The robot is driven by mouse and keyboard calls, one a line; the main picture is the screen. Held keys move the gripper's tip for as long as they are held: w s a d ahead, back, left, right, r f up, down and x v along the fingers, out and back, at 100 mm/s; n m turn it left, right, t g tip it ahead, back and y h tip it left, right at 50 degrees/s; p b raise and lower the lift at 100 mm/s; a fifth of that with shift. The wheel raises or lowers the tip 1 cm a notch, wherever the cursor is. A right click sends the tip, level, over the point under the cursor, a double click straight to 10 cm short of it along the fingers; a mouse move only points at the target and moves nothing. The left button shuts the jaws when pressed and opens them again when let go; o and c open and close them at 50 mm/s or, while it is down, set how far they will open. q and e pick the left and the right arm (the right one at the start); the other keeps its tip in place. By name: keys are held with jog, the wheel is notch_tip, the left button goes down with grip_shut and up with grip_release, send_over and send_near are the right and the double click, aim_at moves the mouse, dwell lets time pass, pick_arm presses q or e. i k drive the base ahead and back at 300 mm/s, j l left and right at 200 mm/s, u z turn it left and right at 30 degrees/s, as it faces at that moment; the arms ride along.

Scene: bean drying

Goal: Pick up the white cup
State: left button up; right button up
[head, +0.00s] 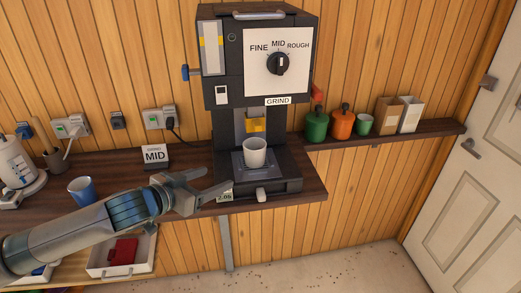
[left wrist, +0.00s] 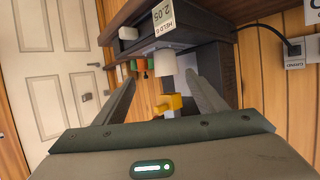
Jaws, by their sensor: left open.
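The white cup (head: 255,152) stands upright on the tray of the dark coffee grinder (head: 265,95), below its yellow spout (head: 256,125). My left gripper (head: 219,179) is open and empty, just left of the cup and near the grinder's base. In the left wrist view the cup (left wrist: 165,62) appears beyond the gap between the two open fingers (left wrist: 162,78). The fingers do not appear to touch it. My right gripper is not in view.
A display reading 2.05 (head: 225,197) is at the grinder's front left, near my fingers. A shelf (head: 395,136) at right holds green and orange canisters.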

aim_at(255, 154)
jog(key=i+l, duration=0.15)
jog(key=i, duration=0.3)
jog(key=i+l, duration=0.2)
jog(key=i, duration=0.25)
jog(key=k+z, duration=0.05)
